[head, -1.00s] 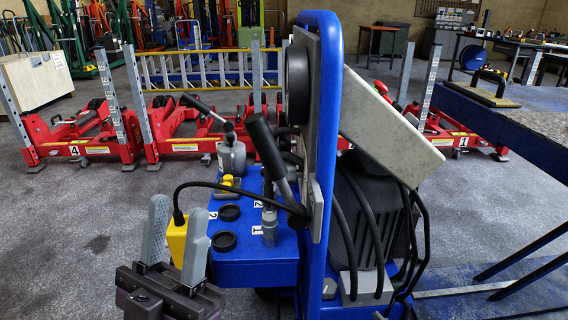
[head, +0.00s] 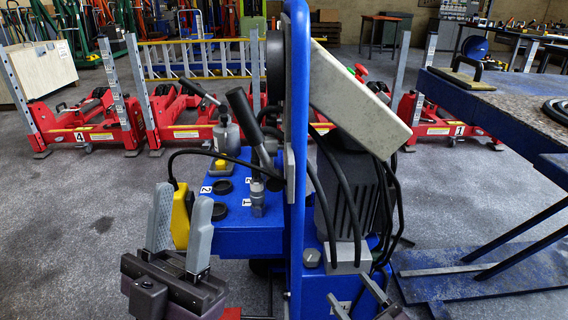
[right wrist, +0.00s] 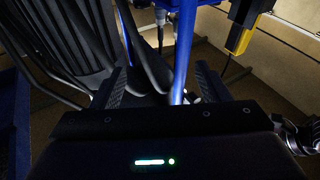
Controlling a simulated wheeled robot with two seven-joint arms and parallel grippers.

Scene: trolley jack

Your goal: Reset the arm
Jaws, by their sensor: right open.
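A blue wheeled machine (head: 298,225) stands upright in front of me, with a tall blue frame, a blue deck and black hoses. A yellow pendant (head: 181,216) hangs from its black cable. My left gripper (head: 180,210) is at lower left with its fingers apart. The pendant shows between and partly behind these fingers; I see no grip on it. My right gripper (right wrist: 160,88) is open, its dark fingers either side of a blue bar (right wrist: 182,50) and black hoses in the right wrist view. Only its fingertips show low in the head view. Whether they touch the bar is unclear.
A table (head: 510,100) with a blue frame stands at right. Red jacks (head: 90,125) with grey posts line the floor behind, before a yellow ladder rack (head: 195,62). A cream cabinet (head: 45,72) is at far left. Grey floor (head: 80,215) is open at left.

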